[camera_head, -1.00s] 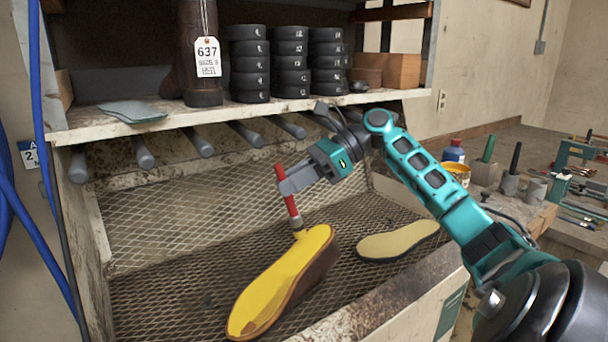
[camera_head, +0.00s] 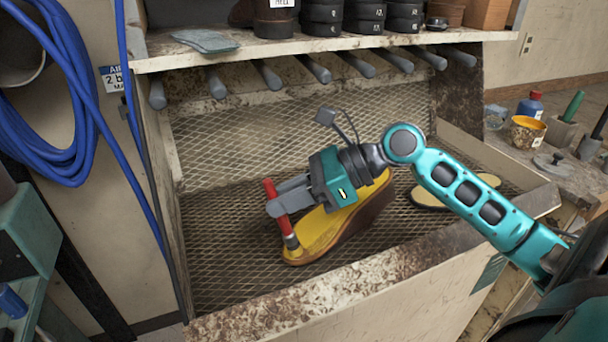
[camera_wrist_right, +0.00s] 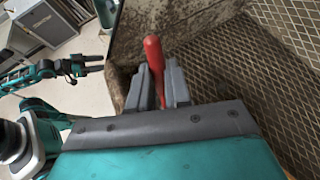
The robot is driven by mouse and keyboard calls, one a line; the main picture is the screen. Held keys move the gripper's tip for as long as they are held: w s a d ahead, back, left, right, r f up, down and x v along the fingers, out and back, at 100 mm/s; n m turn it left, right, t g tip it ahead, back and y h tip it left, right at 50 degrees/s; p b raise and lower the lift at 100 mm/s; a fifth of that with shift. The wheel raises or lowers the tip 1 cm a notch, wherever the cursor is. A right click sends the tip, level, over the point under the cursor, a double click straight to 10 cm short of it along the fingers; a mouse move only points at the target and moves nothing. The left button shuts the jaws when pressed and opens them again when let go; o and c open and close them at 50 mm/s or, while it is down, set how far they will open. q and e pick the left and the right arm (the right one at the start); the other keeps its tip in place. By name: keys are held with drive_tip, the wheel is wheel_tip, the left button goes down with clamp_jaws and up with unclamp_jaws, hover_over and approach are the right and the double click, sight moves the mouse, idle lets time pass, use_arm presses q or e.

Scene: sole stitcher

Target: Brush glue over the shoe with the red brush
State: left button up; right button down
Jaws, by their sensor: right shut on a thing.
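The shoe (camera_head: 322,232) lies sole up on the mesh floor of the bench box, its sole yellow and its side brown. My right gripper (camera_head: 278,200) is over its near left end, shut on the red brush (camera_head: 281,226). The brush is slightly tilted, bristle end down at the near end of the sole; its tip seems to touch there. In the right wrist view the red handle (camera_wrist_right: 153,60) stands between the fingers (camera_wrist_right: 160,85). My arm hides part of the shoe. My left gripper (camera_wrist_right: 92,64) shows only in the right wrist view, open and empty.
A loose tan sole (camera_head: 430,199) lies right of the shoe. A yellow pot (camera_head: 526,133) and a blue bottle (camera_head: 530,105) stand on the side bench. The box's front wall (camera_head: 270,312) and the bars (camera_head: 312,68) under the shelf bound the space.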

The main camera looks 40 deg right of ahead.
idle(0.6)
drive_tip(key=shift+s+d+f, duration=0.15)
drive_tip(key=shift+f, duration=0.6)
drive_tip(key=shift+d, duration=0.1)
